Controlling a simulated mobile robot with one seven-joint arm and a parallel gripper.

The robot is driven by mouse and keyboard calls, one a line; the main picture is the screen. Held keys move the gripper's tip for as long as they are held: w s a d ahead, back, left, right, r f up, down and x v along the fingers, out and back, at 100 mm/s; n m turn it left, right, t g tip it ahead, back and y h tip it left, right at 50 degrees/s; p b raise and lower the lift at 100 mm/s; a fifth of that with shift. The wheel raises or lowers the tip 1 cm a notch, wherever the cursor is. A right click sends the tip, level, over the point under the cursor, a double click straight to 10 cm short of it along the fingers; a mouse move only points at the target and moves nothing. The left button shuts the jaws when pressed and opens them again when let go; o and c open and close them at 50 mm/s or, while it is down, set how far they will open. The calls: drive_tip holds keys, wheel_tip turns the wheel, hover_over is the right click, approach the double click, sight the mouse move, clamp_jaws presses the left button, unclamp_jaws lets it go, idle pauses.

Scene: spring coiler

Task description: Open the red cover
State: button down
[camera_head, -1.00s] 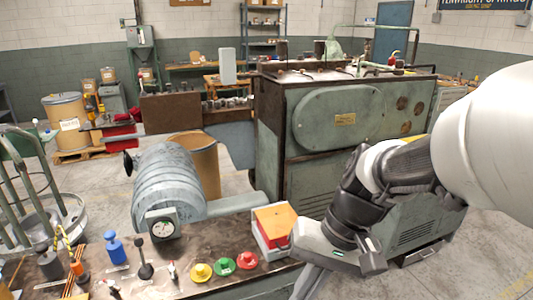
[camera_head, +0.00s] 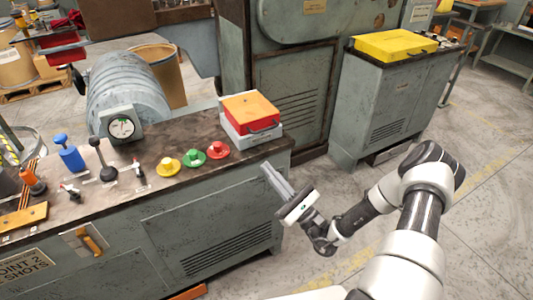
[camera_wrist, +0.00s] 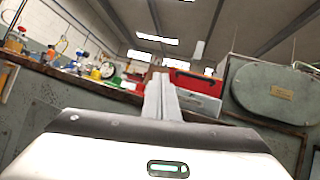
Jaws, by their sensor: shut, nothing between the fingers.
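The red cover (camera_head: 254,118) is a red box-like lid with an orange top and a dark handle on its front. It sits closed on a light grey base (camera_head: 250,137) at the right end of the workbench. In the wrist view the red cover (camera_wrist: 190,80) shows just beyond my fingertips, to their right. My gripper (camera_head: 266,168) is in front of the bench's right end, below and apart from the cover. Its fingers are together and empty, pointing up toward the bench top. The wrist view shows my gripper (camera_wrist: 161,78) with its two grey fingers side by side.
Yellow, green and red knobs (camera_head: 193,156) stand left of the cover. A grey drum with a dial (camera_head: 122,127) is behind them. A grey cabinet with a yellow lid (camera_head: 395,45) stands at the right. The floor between bench and cabinet is clear.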

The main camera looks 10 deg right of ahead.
drive_tip(key=d+f+m+t+h, duration=0.4)
drive_tip(key=f+m+h, duration=0.2)
drive_tip(key=m+h, duration=0.15)
drive_tip(key=shift+n, duration=0.35)
drive_tip(key=b+x, duration=0.1)
drive_tip(key=x, duration=0.4)
drive_tip(key=b+x, duration=0.1)
drive_tip(key=x, duration=0.4)
drive_tip(key=shift+w+d+f, duration=0.2)
drive_tip(key=r, duration=0.2)
drive_tip(key=shift+w+r, duration=0.3)
drive_tip(key=shift+w+a+r, duration=0.1)
drive_tip(key=shift+w+r, duration=0.1)
drive_tip(key=shift+r, duration=0.6)
drive_tip(key=shift+r, duration=0.1)
